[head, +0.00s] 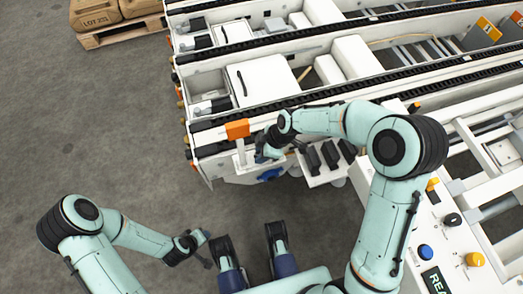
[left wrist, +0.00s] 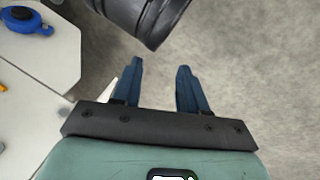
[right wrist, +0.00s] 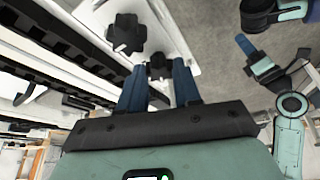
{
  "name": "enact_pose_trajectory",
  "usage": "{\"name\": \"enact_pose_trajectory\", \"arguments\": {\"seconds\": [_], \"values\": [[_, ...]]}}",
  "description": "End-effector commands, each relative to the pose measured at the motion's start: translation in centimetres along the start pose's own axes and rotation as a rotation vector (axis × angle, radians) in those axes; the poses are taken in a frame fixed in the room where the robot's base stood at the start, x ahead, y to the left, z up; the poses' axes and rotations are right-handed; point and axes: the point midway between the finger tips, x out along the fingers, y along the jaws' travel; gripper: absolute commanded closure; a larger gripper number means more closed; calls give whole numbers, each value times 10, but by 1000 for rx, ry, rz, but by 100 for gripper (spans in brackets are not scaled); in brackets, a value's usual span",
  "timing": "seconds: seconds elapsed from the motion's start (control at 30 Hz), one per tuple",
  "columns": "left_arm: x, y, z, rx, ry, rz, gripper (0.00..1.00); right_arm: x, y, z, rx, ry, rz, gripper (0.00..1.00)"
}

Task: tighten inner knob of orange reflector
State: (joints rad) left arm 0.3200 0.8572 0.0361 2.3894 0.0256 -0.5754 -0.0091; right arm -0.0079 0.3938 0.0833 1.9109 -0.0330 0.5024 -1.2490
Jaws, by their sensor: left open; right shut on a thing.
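The orange reflector (head: 237,129) stands on a white bracket at the near end of the conveyor in the head view. My right gripper (head: 263,155) is just right of and below it. In the right wrist view, my right gripper's blue fingers (right wrist: 158,80) are shut on a black knob (right wrist: 157,64), which shows between the fingertips. A second black star-shaped knob (right wrist: 126,33) is farther off on the white plate. The reflector cannot be made out in that view. My left gripper (head: 204,250) hangs low over the floor; its fingers (left wrist: 159,75) are apart and empty.
A blue round part (head: 270,174) sits low on the conveyor's end. Black blocks on a white shelf (head: 325,158) are right of the right gripper. A control panel (head: 440,235) with knobs is at the lower right. Open floor (head: 100,130) lies left.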

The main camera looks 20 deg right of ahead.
Motion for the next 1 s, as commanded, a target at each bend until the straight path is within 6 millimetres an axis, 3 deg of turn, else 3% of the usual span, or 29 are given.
{"name": "enact_pose_trajectory", "arguments": {"seconds": [0.37,0.8,1.0], "values": [[-26,9,29,8,-87,6,57,-2,-5,-4,326,1,138,98],[-84,24,90,24,-286,15,57,-2,-8,-6,697,-2,293,98],[-96,25,92,21,-300,9,57,-1,-8,-6,831,-1,348,98]]}}
